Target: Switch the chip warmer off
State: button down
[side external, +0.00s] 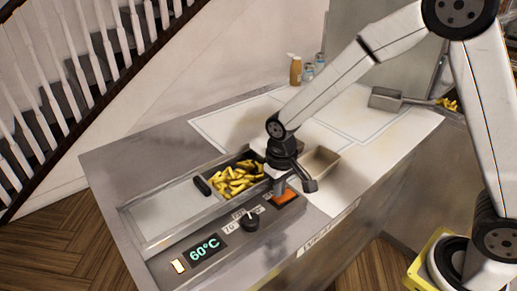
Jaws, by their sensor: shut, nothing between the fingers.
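The chip warmer (146,241) is set into the steel counter, with golden chips (236,179) in its open right part. Its front panel has a green display (205,249) reading 60°C, a lit pale indicator (179,266), a black knob (250,222) and an orange switch (287,198) at the right end. My gripper (280,187) is shut and empty, pointing down at the orange switch. Its tip hides part of the switch's far edge. I cannot tell whether it touches the switch or which way the switch is set.
A beige empty tray (322,164) lies just behind my gripper. Bottles (296,70) stand at the back by the wall. The white worktop (235,124) behind the warmer is largely clear.

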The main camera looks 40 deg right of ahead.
aim_at(283, 198)
jog(key=shift+f, duration=0.6)
dwell(0.6)
jog(key=shift+r, duration=3.55)
jog(key=shift+s+d, duration=0.35)
jog(key=s+d+f+t, duration=0.2)
jog(key=s+d, duration=0.5)
jog(key=s, duration=0.3)
jog(key=shift+s+d+f+t, duration=0.2)
jog(key=shift+d+t, duration=0.1)
jog(key=shift+d, duration=0.05)
